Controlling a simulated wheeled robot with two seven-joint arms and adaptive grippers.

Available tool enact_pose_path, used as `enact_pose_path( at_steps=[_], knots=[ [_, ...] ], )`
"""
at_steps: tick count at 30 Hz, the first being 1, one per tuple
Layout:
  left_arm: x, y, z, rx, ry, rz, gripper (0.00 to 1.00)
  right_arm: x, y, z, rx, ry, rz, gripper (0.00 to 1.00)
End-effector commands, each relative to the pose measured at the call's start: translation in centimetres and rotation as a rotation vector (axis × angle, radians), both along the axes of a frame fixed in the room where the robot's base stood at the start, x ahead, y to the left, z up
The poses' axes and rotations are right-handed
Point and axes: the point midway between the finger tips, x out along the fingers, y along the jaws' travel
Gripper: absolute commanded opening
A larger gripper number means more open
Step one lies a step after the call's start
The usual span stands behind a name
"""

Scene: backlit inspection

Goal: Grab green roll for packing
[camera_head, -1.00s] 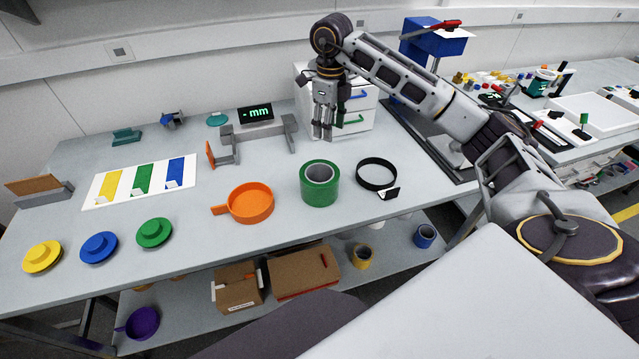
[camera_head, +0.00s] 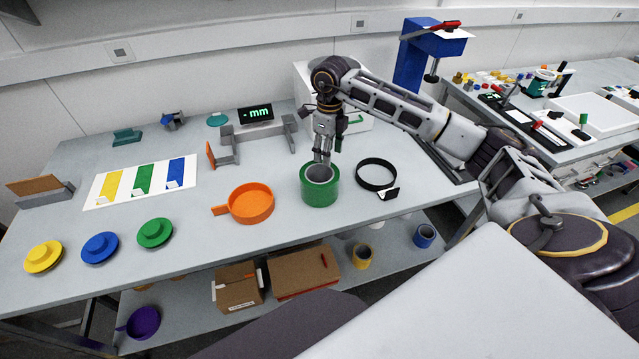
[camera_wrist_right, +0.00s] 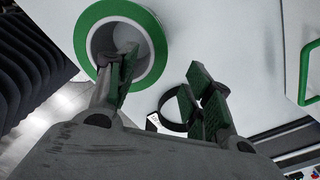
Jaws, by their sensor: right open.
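The green roll (camera_head: 319,194) stands on the table with its hollow core facing up, near the front edge. My right gripper (camera_head: 322,157) is above the roll's back rim in the head view, pointing down. In the right wrist view the gripper (camera_wrist_right: 165,98) is open, with its fingers apart and nothing between them. One finger overlaps the core of the roll (camera_wrist_right: 157,40) in that view, and the other is outside the ring; I cannot tell whether either touches it. My left gripper is not in view.
A black ring (camera_head: 376,173) with a small tag lies right of the roll. An orange pan (camera_head: 250,203) lies to its left. A grey fixture (camera_head: 228,150) and a white drawer box (camera_head: 357,118) stand behind. Green, blue and yellow discs lie at the front left.

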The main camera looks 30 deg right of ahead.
Motion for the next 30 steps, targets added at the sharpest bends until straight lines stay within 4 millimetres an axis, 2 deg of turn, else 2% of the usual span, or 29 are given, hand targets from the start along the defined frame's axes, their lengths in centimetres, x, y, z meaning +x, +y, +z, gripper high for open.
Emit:
enact_pose_path(
  at_steps=[14,30],
  knots=[
    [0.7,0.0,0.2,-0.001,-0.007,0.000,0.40,-0.1,0.1,-0.5,0.000,0.001,0.000,0.51],
    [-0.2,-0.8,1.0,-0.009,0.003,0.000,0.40,-0.4,0.5,-5.1,0.000,0.001,0.000,0.51]
  ],
)
